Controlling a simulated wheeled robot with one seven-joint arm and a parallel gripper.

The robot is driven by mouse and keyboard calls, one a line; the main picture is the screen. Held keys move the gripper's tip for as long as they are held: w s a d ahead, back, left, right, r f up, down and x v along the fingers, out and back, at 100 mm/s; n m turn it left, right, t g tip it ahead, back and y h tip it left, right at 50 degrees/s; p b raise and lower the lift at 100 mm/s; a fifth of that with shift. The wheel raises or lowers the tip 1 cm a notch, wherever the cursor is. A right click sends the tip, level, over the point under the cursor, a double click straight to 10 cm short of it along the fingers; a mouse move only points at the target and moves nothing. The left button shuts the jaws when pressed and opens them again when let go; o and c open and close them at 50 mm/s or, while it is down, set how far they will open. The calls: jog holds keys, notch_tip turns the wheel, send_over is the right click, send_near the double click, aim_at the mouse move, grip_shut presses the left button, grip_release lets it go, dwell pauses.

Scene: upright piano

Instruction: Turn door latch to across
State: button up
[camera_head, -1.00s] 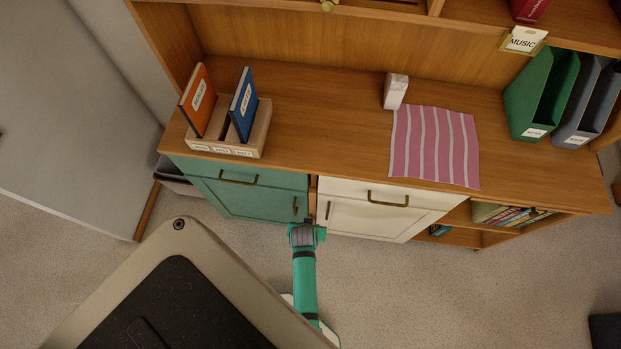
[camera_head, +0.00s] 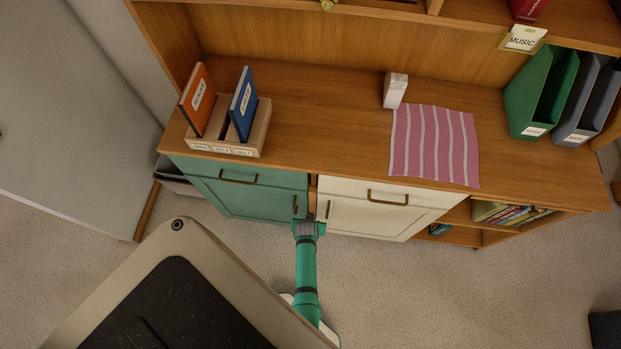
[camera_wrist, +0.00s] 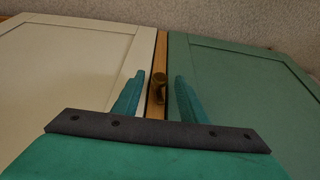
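A small brass latch (camera_wrist: 158,85) sits on the wooden strip (camera_wrist: 159,57) between the white door (camera_wrist: 75,72) and the green door (camera_wrist: 240,85). My gripper (camera_wrist: 160,75) is open, its two teal fingers on either side of the latch in the wrist view, with visible gaps. I cannot tell how deep the fingers reach around it. The latch's exact angle is hard to read. In the head view my gripper (camera_head: 308,220) is at the cabinet front, between the green door (camera_head: 245,201) and the white door (camera_head: 355,218); the latch is hidden there.
The cabinet top (camera_head: 330,120) holds a wooden holder (camera_head: 255,135) with an orange and a blue book, a pink striped cloth (camera_head: 434,145) and a small white block (camera_head: 396,90). Door handles (camera_head: 327,209) stand close to my gripper. A grey bin (camera_head: 178,180) is at the left.

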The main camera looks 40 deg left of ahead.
grip_shut()
jog(key=shift+s+a+f+n+t+h, duration=0.1)
jog(key=shift+a+n+t+h, duration=0.05)
jog(key=shift+t+h, duration=0.35)
jog(key=shift+s+a+f+n+t+h, duration=0.15)
jog(key=shift+t+h, duration=0.15)
jog(key=shift+h, duration=0.3)
jog(key=shift+w+r, duration=0.15)
